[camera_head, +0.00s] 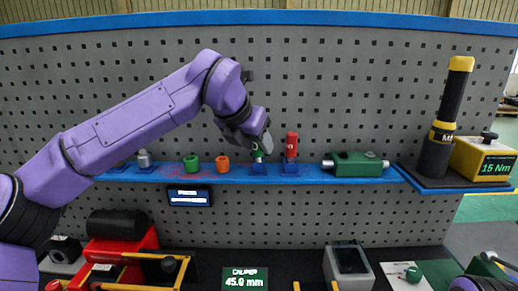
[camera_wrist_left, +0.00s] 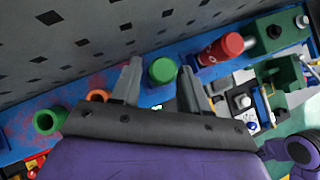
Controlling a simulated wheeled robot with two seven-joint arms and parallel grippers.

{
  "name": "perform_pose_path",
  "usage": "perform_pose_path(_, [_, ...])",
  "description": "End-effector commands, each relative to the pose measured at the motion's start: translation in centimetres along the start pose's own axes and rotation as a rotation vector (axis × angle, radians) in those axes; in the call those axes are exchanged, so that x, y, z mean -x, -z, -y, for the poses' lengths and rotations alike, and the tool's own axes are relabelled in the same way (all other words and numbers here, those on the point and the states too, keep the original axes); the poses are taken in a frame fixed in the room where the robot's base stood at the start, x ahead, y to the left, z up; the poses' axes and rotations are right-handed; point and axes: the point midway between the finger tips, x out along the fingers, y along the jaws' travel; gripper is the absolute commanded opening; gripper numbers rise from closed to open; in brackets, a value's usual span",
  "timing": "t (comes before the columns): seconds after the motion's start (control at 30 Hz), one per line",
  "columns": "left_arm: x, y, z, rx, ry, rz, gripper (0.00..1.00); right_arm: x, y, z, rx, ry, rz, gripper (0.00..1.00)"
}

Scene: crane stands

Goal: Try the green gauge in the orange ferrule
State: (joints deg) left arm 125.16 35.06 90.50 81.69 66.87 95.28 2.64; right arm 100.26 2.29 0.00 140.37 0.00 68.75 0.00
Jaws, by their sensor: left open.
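The green gauge (camera_head: 257,157) stands upright in a blue holder on the blue shelf, partly hidden by my left gripper (camera_head: 257,146). In the left wrist view, the gauge's round green top (camera_wrist_left: 163,70) shows between the open fingers, with a gap on each side. The orange ferrule (camera_head: 222,163) lies on the shelf just left of the gauge, its ring opening toward me. In the left wrist view the orange ferrule (camera_wrist_left: 97,96) is partly covered by the gripper. My right gripper does not show.
A green ferrule (camera_head: 191,163) lies left of the orange one. A red gauge (camera_head: 291,146) stands close on the right, then a green block (camera_head: 357,164). Pegboard (camera_head: 340,90) rises behind the shelf (camera_head: 235,174). A torque tool (camera_head: 447,115) stands far right.

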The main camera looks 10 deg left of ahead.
Motion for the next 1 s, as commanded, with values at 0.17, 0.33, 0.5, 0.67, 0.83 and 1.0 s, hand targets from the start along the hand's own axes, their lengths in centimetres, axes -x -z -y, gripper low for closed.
perform_pose_path(0.17, [0.0,0.0,0.0,0.0,0.0,0.0,0.45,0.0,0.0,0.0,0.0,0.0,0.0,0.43])
perform_pose_path(0.33, [0.0,0.0,0.0,0.0,0.0,-0.001,0.0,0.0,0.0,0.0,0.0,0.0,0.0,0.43])
perform_pose_path(0.5, [0.2,-0.1,0.0,0.0,0.0,0.0,0.0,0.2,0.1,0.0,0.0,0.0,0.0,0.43])
perform_pose_path(0.67, [0.9,-0.7,0.0,0.0,0.0,0.0,0.0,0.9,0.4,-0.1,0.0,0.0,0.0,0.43])
perform_pose_path(0.83, [1.7,-1.4,0.0,0.0,0.001,0.0,0.0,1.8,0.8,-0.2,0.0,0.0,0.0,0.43])
perform_pose_path(1.0, [2.5,-2.1,0.0,0.0,0.001,0.0,0.0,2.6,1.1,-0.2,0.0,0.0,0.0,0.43])
